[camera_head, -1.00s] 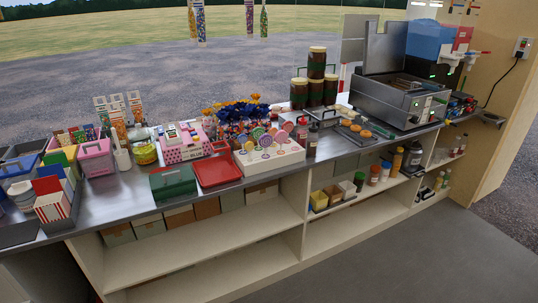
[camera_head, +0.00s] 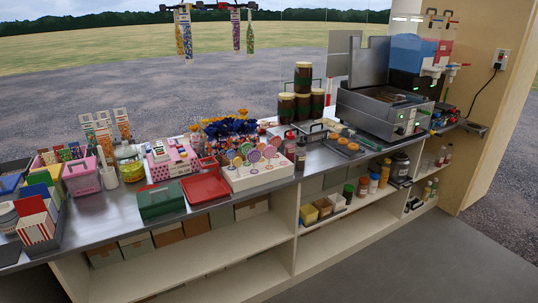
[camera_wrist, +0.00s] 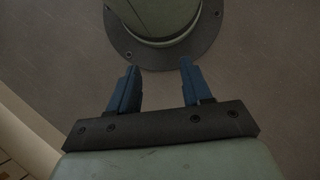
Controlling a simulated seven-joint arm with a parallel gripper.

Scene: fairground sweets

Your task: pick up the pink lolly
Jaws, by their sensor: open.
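Several round lollies stand upright in a white holder block (camera_head: 262,178) on the counter in the head view. A pink-looking lolly (camera_head: 276,141) is at the right back of the group. The swirls are small, so I cannot be sure of each colour. My gripper (camera_wrist: 158,68) shows only in the wrist view, with its two blue fingers apart and nothing between them. It is over grey floor, facing a round flanged base of mine, away from the lollies.
A red tray (camera_head: 205,188) and a green box (camera_head: 160,199) are left of the holder. A pink box (camera_head: 170,160) and blue-wrapped sweets (camera_head: 230,128) stand behind. Floor in front is clear.

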